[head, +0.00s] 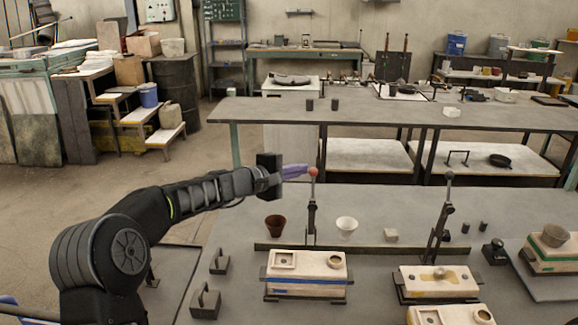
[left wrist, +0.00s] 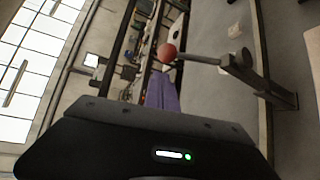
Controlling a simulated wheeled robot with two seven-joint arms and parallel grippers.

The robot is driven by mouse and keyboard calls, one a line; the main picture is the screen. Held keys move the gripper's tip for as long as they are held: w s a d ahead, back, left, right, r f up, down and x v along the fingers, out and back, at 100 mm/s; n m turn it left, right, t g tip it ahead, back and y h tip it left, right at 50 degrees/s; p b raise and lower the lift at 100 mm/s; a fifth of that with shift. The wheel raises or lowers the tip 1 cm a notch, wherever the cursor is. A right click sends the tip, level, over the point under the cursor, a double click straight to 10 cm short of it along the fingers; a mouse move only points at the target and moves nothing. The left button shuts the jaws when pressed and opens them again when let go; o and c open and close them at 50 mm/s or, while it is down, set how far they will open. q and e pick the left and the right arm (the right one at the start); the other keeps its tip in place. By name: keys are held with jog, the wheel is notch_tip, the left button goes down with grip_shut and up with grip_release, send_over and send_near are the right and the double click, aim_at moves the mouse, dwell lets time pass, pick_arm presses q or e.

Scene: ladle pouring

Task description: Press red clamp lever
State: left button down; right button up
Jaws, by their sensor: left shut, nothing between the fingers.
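The red ball knob (head: 313,171) tops an upright clamp lever (head: 312,212) on the near table, behind a pale mould block (head: 306,271). My left gripper (head: 296,171) reaches in from the left at knob height. Its purple fingers are shut and empty, with their tips beside the knob; I cannot tell whether they touch it. In the left wrist view the red knob (left wrist: 167,52) and its lever arm (left wrist: 200,60) show just past the purple fingers (left wrist: 161,92). My right gripper is not in view.
A brown cup (head: 275,226), a white cup (head: 346,226) and a small pale block (head: 390,235) stand near the levers. Another mould block (head: 438,283) lies right. Two dark brackets (head: 206,301) (head: 219,262) sit at the table's left. A long bench (head: 380,115) stands behind.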

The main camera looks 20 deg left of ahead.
pick_arm(q)
jog(key=shift+s+d+r, duration=0.15)
jog(key=shift+s+d, duration=0.4)
